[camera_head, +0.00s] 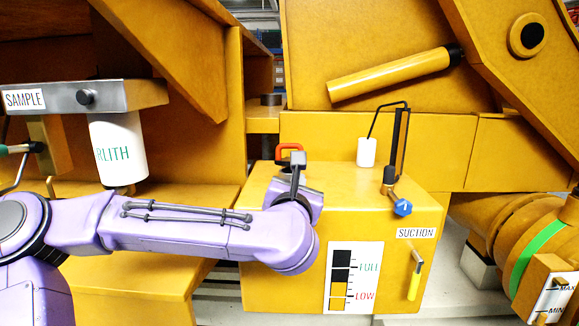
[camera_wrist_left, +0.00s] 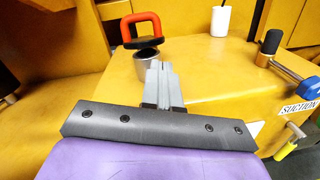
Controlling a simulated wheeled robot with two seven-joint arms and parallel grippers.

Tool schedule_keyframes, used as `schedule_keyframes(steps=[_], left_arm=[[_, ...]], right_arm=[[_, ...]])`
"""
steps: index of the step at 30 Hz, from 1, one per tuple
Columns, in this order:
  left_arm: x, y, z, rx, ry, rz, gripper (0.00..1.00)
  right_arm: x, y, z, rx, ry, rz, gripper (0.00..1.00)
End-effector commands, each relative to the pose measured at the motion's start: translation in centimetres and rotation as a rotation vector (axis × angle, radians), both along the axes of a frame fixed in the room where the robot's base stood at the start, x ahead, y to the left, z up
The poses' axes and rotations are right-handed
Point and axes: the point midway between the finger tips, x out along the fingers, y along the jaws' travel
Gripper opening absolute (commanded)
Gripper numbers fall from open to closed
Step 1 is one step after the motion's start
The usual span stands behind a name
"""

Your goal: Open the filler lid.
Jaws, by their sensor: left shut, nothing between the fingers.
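The filler lid (camera_wrist_left: 143,43) is a dark disc with a red-orange handle on top. It sits at a short grey filler neck (camera_wrist_left: 142,70) on the yellow tank (camera_head: 265,205). In the head view the red handle (camera_head: 282,150) shows behind my left gripper. My left gripper (camera_wrist_left: 159,66) is shut and empty. Its fingertips appear just in front of the neck and below the lid in the wrist view, partly covering the neck. I cannot tell whether the fingers touch it, or whether the lid is fully seated. It also shows in the head view (camera_head: 298,157). My right gripper is not in view.
On the tank top stand a white cup-like piece (camera_head: 366,151) with a bent dark rod and a blue-knobbed valve (camera_head: 403,207). The tank front has a FULL/LOW gauge (camera_head: 354,276) and a yellow suction handle (camera_head: 415,280). A white filter (camera_head: 119,150) hangs at left.

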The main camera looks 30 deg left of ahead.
Motion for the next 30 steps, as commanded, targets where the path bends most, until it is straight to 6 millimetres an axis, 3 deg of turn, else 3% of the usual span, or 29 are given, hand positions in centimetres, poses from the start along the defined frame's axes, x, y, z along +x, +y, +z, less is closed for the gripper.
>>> schedule_keyframes(steps=[3,5,19,30], left_arm=[[-1.2,1.7,2.4,-0.222,-0.124,0.053,0.0],[-1.1,2.1,2.8,-0.259,-0.144,0.061,0.0],[6.0,6.3,3.1,-0.256,-0.141,0.062,0.0],[7.3,6.9,2.8,-0.254,-0.143,0.059,0.0]], right_arm=[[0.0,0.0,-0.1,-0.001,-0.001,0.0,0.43],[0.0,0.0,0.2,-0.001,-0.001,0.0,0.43],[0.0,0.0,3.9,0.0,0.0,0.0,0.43],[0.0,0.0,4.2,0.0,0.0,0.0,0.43]])
